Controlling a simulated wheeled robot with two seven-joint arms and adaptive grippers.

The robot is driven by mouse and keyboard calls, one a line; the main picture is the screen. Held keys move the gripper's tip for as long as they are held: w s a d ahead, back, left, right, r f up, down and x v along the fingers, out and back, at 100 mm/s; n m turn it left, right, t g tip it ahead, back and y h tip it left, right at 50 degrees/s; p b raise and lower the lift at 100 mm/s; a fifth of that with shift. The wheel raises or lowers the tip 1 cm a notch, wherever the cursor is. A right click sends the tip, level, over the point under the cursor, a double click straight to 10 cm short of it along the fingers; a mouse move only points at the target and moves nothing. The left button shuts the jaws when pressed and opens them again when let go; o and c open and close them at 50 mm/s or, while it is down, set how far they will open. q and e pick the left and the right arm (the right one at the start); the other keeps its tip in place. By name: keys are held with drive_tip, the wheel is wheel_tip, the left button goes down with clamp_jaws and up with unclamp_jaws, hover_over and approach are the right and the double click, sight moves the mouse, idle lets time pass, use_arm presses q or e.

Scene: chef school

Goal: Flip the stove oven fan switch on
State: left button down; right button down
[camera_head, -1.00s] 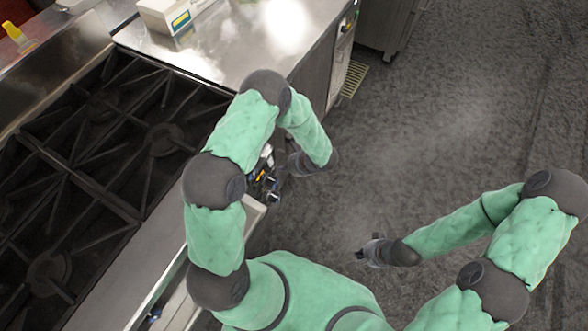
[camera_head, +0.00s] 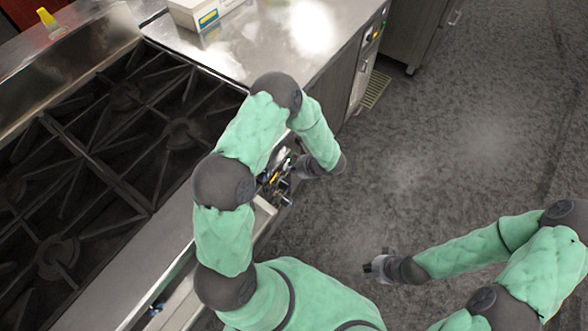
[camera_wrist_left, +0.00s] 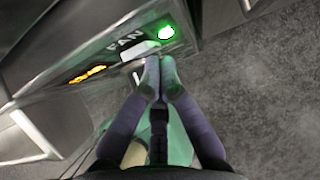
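The fan switch (camera_wrist_left: 138,51) is a pale rocker under the word FAN on the stove's dark front panel (camera_wrist_left: 52,101), seen in the left wrist view. A green light (camera_wrist_left: 166,32) glows to its right. My left gripper (camera_wrist_left: 159,66) has its fingertips together just below and right of the switch; I cannot tell whether they touch it. In the head view my left gripper (camera_head: 290,174) is at the stove's front edge, partly hidden by my arm. My right gripper (camera_head: 372,266) is over the floor, away from the stove, its fingers too small to judge.
The stove top (camera_head: 105,165) with black grates lies left of my left arm. A steel counter (camera_head: 270,50) with a white box (camera_head: 200,12) stands beyond it. An orange glowing mark (camera_wrist_left: 88,74) is on the panel left of the switch. The floor (camera_head: 450,150) to the right is clear.

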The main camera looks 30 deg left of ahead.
use_arm(q)
drive_tip(key=shift+r, duration=0.2)
use_arm(e)
drive_tip(key=shift+r, duration=0.1)
use_arm(q)
drive_tip(key=shift+r+p, duration=0.45)
drive_tip(key=shift+r, duration=0.2)
use_arm(e)
drive_tip(key=shift+r, duration=0.35)
use_arm(q)
drive_tip(key=shift+d, duration=0.1)
